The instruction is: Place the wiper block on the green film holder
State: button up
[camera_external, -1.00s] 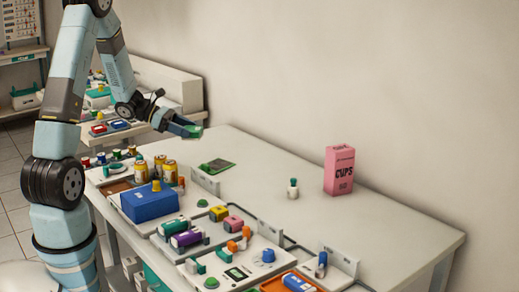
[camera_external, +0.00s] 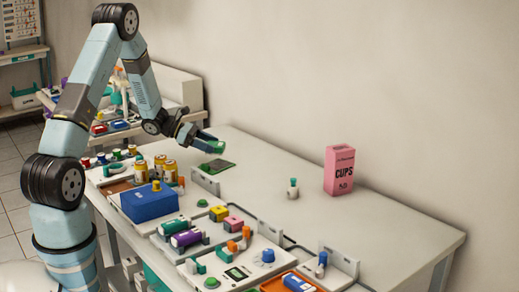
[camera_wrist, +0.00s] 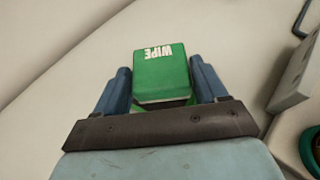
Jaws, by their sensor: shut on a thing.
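The wiper block (camera_wrist: 161,75) is green with white "WIPE" lettering. My gripper (camera_wrist: 160,88) is shut on it, with a blue finger on each side.
A blue box (camera_external: 150,203) and yellow cans (camera_external: 170,169) stand left of the holder. Trays with several coloured pieces fill the table's front. A small white bottle (camera_external: 292,189) and a pink cups box (camera_external: 340,170) stand to the right. The table between is clear.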

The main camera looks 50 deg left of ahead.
jog(key=shift+f, duration=1.35)
jog(key=o, duration=1.2)
jog(key=shift+f, duration=0.1)
jog(key=shift+c, duration=0.2)
jog(key=v, duration=1.2)
